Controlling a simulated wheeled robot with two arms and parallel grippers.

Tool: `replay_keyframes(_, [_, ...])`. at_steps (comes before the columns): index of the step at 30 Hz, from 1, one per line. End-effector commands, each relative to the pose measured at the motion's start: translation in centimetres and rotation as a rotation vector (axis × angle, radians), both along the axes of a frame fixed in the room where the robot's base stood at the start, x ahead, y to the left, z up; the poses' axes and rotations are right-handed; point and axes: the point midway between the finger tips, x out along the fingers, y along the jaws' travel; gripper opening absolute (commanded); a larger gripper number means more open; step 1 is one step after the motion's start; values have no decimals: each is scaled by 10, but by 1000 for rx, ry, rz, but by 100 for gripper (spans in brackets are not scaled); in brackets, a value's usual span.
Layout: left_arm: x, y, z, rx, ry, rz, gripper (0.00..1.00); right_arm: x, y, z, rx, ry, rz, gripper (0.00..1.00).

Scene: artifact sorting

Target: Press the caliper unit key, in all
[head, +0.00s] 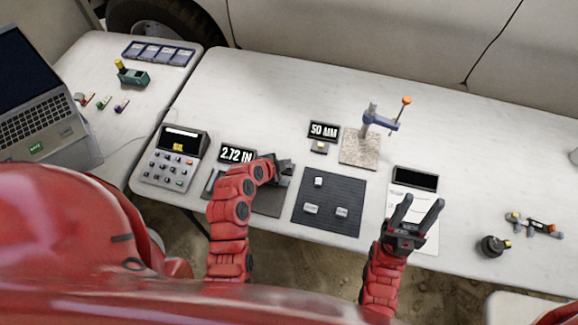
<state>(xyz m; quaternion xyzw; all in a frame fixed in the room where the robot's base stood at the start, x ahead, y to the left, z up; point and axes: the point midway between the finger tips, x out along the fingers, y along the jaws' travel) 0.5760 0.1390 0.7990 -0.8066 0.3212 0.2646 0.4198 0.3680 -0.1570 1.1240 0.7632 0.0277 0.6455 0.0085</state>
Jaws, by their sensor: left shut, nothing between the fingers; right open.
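The caliper's display (236,154) reads 2.72 IN and stands at the back of a dark grey mat (268,208). A small grey piece (211,181) shows left of my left forearm and may be part of the caliper. My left gripper (284,168) is shut and empty, over the mat's back right, just right of the display. The arm and gripper cover most of the mat, so I cannot make out the unit key or tell whether the gripper touches anything. My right gripper (418,210) is open and empty, over the front of a white sheet with a dark screen (415,179).
A keypad device (173,158) stands left of the display. The table's back is mostly clear.

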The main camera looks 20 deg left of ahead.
Motion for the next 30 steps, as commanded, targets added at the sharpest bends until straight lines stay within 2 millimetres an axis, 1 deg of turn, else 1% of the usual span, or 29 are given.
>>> replay_keyframes(30, [-2, 0, -10, 2, 8, -2, 0, 0, 0, -11, 0, 0, 0, 50])
